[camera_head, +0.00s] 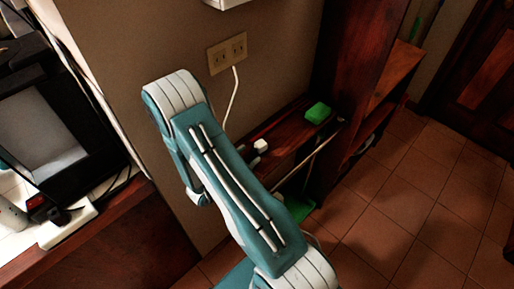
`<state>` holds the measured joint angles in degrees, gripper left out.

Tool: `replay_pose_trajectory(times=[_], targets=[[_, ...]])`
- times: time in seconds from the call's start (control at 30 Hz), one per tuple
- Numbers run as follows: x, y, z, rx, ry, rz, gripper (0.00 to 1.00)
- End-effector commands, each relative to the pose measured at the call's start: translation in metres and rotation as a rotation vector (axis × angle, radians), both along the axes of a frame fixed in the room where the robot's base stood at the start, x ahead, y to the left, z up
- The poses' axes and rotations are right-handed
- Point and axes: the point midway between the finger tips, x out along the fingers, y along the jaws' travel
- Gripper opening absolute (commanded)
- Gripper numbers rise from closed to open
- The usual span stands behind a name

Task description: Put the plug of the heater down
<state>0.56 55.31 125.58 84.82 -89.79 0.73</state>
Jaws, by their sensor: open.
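A beige wall outlet (227,53) with two sockets is on the wall at the upper middle. A white cord (233,95) runs from its right socket down behind my arm. A plug body at the socket is too small to make out. A small white object (260,145) shows at the right edge of my arm, over the dark wooden shelf; I cannot tell whether it is part of the heater. No heater can be made out.
A green sponge-like block (318,112) lies on the dark wooden shelf (285,128). A green dustpan-like thing (298,207) and a thin stick are below it. A counter with a black appliance (50,135) is at left. The tiled floor (400,210) at right is clear.

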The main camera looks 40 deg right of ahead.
Motion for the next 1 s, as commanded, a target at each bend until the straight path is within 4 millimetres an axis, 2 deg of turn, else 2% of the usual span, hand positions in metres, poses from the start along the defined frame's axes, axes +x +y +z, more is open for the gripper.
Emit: replay_pose_trajectory(times=[0.2,0.4,0.57,1.0], targets=[[-0.002,0.042,0.001,-0.002,-0.002,0.004,0.81],[-0.005,0.067,0.002,-0.002,-0.003,0.002,0.81],[-0.006,0.075,0.002,-0.003,-0.003,0.0,0.81],[-0.006,0.075,0.002,-0.003,-0.003,-0.002,0.81]])
